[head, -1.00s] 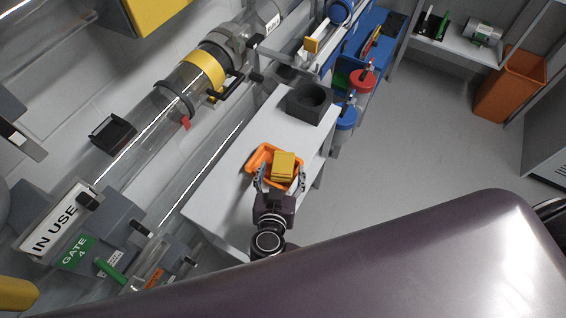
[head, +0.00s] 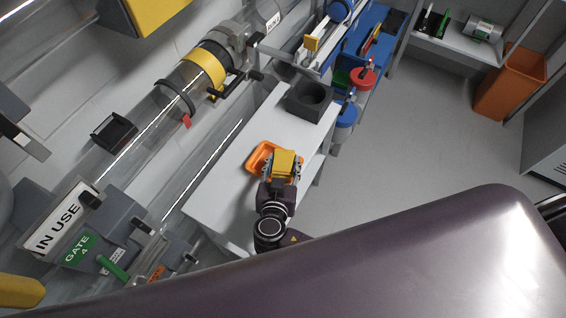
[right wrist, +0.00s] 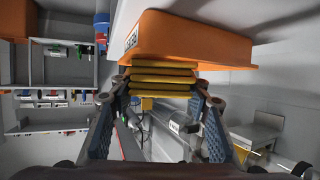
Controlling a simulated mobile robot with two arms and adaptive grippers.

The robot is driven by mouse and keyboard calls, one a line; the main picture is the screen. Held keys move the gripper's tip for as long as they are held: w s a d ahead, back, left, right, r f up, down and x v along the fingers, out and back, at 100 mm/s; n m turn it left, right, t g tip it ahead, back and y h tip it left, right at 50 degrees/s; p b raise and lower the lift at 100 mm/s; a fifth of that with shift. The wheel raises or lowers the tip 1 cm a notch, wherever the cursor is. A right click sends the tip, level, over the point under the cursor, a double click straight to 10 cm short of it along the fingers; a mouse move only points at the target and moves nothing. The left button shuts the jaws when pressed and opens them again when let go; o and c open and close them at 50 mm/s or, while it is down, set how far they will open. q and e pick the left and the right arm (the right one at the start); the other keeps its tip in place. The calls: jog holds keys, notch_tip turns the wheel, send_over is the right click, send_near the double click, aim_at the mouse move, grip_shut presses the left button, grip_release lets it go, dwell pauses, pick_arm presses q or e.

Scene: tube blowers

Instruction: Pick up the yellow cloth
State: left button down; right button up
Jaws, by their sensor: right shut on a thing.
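The yellow cloth (head: 285,160) is a thick folded stack. In the head view it shows over the right part of a small orange tray (head: 258,158) on the white table. My right gripper (head: 282,173) is shut on the cloth, with a finger on each side of it. In the right wrist view the folded layers of the cloth (right wrist: 163,78) sit between the two fingers (right wrist: 160,95), close to the orange tray (right wrist: 190,38). I cannot tell whether the cloth still touches the tray. My left gripper is not in view.
A dark grey block with a round hole (head: 311,100) stands at the table's far end. A clear tube with a yellow band (head: 204,70) runs along the wall at left. An orange bin (head: 510,85) stands at the back right. The floor right of the table is clear.

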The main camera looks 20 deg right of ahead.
aim_at(283, 162)
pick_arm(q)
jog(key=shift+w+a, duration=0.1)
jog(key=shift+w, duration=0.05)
pick_arm(e)
jog(key=shift+r, duration=0.15)
jog(key=shift+r, duration=0.25)
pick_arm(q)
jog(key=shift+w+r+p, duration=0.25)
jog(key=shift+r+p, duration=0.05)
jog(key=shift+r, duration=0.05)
pick_arm(e)
notch_tip(283, 162, up, 19)
jog(key=shift+r, duration=0.15)
